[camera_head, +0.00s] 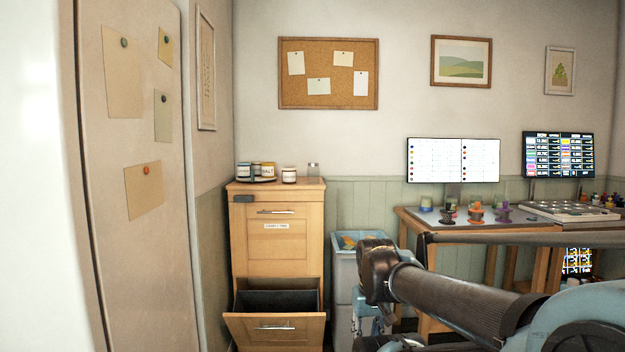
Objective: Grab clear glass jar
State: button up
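A small clear glass jar (313,170) stands upright at the right end of the top of a wooden cabinet (276,226). It is small in the view, and I cannot make out whether it holds anything. To its left stands a white jar with a dark lid (289,175), apart from it. My arm reaches across the lower right of the view, well in front of the cabinet and to the right of it. My gripper's fingers cannot be made out, and nothing touches the clear jar.
A group of labelled jars (262,170) stands on the cabinet's left. The cabinet's lower bin drawer (276,327) is tilted open. A grey bin (345,267) stands right of it. A workbench (432,229) holds colourful small items. A pale door or panel (145,240) fills the left.

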aim_at(314, 169)
jog(key=u, duration=0.45)
jog(key=i, duration=1.55)
jog(key=z, duration=0.5)
